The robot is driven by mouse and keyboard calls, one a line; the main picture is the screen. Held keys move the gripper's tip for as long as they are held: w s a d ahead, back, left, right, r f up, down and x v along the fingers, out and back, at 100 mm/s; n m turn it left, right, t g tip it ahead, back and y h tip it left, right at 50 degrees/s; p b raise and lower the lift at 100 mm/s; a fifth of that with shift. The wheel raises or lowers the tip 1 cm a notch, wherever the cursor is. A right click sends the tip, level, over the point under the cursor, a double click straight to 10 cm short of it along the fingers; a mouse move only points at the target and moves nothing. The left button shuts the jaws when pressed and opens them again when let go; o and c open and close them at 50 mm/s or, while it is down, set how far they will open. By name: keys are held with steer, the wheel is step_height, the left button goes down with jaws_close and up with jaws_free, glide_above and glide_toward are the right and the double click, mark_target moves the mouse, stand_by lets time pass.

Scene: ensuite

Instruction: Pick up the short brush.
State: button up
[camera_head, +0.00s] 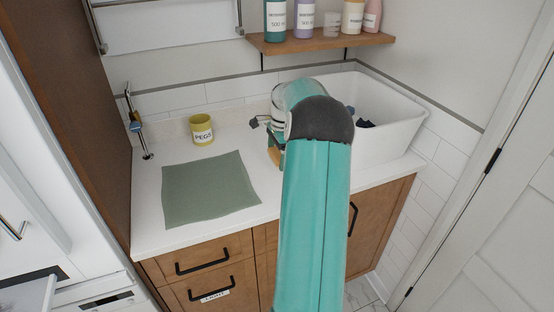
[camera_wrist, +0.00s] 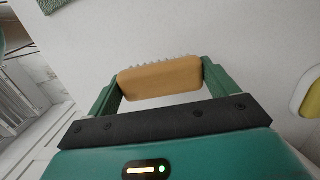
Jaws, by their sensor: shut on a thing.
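The short brush (camera_wrist: 160,80) shows in the wrist view as a tan wooden block with a row of pale bristles along its far edge. My gripper (camera_wrist: 158,72) is shut on it, with one green finger at each end of the block. The white surface lies behind the brush; I cannot tell how far apart they are. In the head view my teal arm reaches over the counter, and its dark rounded joint hides most of the gripper and the brush.
A white counter (camera_head: 150,215) bears a green cloth (camera_head: 207,190) and a yellow "PEGS" pot (camera_head: 201,130). A white sink (camera_head: 390,110) with dark items stands at right. A shelf (camera_head: 320,42) with bottles hangs above. A yellow and white thing (camera_wrist: 311,95) edges into the wrist view.

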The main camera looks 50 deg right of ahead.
steer(key=s+a+r, duration=0.8)
steer(key=a+r, duration=0.2)
steer(key=a, duration=0.1)
steer(key=shift+s+a+r, duration=0.15)
steer(key=shift+s+r, duration=0.05)
steer(key=shift+r, duration=0.2)
